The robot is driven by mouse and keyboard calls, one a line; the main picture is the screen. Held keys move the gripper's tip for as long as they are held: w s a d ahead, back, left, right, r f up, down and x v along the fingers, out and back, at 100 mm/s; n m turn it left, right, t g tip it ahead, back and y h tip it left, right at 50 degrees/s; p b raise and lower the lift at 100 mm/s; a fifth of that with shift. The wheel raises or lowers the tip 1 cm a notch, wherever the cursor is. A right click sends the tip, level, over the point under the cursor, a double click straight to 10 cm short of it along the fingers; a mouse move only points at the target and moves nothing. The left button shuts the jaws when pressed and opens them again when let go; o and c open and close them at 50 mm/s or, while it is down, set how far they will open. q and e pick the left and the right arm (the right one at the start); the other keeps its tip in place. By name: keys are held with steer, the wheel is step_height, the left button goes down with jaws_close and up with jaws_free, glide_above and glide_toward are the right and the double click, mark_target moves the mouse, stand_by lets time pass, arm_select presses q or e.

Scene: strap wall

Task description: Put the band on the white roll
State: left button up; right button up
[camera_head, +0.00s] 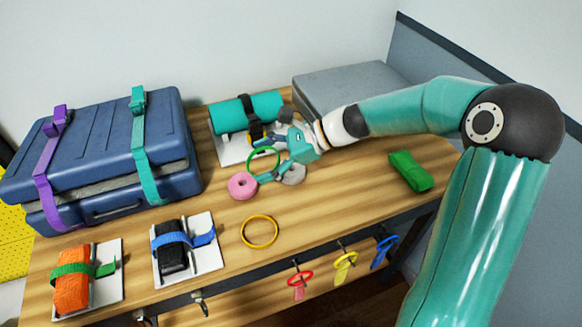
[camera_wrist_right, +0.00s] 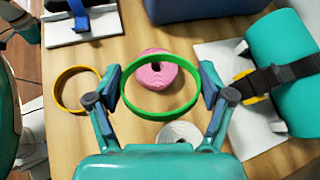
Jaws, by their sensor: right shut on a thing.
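My right gripper (camera_head: 268,160) is shut on a thin green band (camera_head: 249,161), held above the table. In the right wrist view the green band (camera_wrist_right: 160,117) sits between the two fingertips (camera_wrist_right: 160,88), its ring open toward the camera. The white roll (camera_head: 292,175) lies flat on the table, partly hidden under the gripper. In the right wrist view the white roll (camera_wrist_right: 181,132) shows below the band, cut by the gripper body. The band is apart from the roll. A yellow band (camera_head: 259,231) lies on the table. My left gripper is not in view.
A pink roll (camera_head: 242,186) lies close left of the white roll. A strapped teal roll (camera_head: 232,114) is behind the gripper. A blue case (camera_head: 100,150) fills the left; a green block (camera_head: 410,171) lies right. The table is clear between block and yellow band.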

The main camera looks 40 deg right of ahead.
mark_target(293, 169)
steer(key=d+m+t+h+b, duration=0.1)
steer(key=d+m+t, duration=0.1)
steer(key=d+m+t+h+b, duration=0.1)
steer(key=d+m+t+b, duration=0.1)
steer(key=m, duration=0.1)
steer(key=d+m+t+h+b, duration=0.1)
steer(key=d+m+t+b, duration=0.1)
steer(key=t, duration=0.1)
steer(key=shift+d+f+m, duration=0.4)
steer(key=shift+d+m+t+h+b, duration=0.4)
steer(key=shift+d+t+b, duration=0.05)
steer(key=shift+t, duration=0.05)
steer(key=shift+f+b, duration=1.85)
steer(key=shift+f, duration=0.4)
steer(key=shift+f+b, duration=0.35)
steer(key=shift+b, duration=0.05)
steer(key=shift+f+b, duration=0.5)
steer(key=shift+b, duration=0.3)
